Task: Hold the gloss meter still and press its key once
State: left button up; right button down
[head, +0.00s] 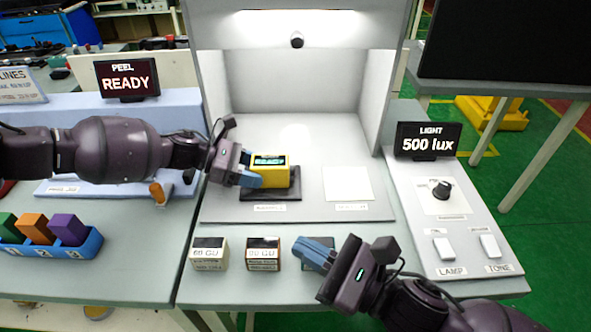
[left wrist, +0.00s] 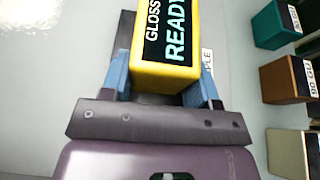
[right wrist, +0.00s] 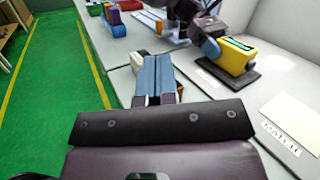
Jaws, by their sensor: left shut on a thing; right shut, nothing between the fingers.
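The yellow gloss meter (head: 278,179) stands on a dark pad (head: 270,196) in the light booth. Its dark screen reads READY, also seen in the left wrist view (left wrist: 170,40). My left gripper (head: 253,177) is shut on the meter's body, with one blue finger on each side in the left wrist view (left wrist: 162,88). My right gripper (head: 314,252) is shut and empty, in front of the booth, low and to the right of the meter. Its blue fingers are together in the right wrist view (right wrist: 157,75). I cannot make out the meter's key.
A white card (head: 348,184) lies right of the meter. Gloss blocks marked 60 GU (head: 209,255) and 90 GU (head: 263,255) stand in front, with a teal one (left wrist: 275,25) partly behind my right gripper. A panel (head: 455,262) with a knob and two switches is at right.

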jog(key=w+a+r+m+g, duration=0.1)
jog(key=w+m, duration=0.1)
jog(key=w, duration=0.6)
notch_tip(320, 180, up, 4)
jog(key=r+m+h, duration=0.1)
jog(key=m, duration=0.3)
send_over(293, 171)
jog(key=s+d, duration=0.1)
jog(key=s, duration=0.5)
jog(key=w+d+f+m+h, duration=0.1)
jog(key=w+d+f+m, duration=0.1)
jog(key=d+f+m, duration=0.1)
jog(key=w+d+f+m+t+h, duration=0.1)
jog(key=w+d+f+m+h, duration=0.1)
jog(key=d+f+m, duration=0.2)
jog(key=w+d+f+m+h, duration=0.1)
jog(key=w+d+f+m, duration=0.1)
jog(key=d+f, duration=0.3)
jog(key=shift+w+d+f+m+t+h, duration=0.15)
jog(key=shift+w+d+f+m+h, duration=0.05)
jog(key=shift+f+m, duration=0.25)
jog(key=shift+w+d+f+m+t+h, duration=0.15)
jog(key=shift+w+f+m+h, duration=0.05)
jog(key=shift+f+m, duration=0.2)
jog(key=shift+a, duration=0.1)
jog(key=shift+a, duration=4.35)
jog(key=shift+a, duration=0.2)
jog(key=shift+a, duration=0.25)
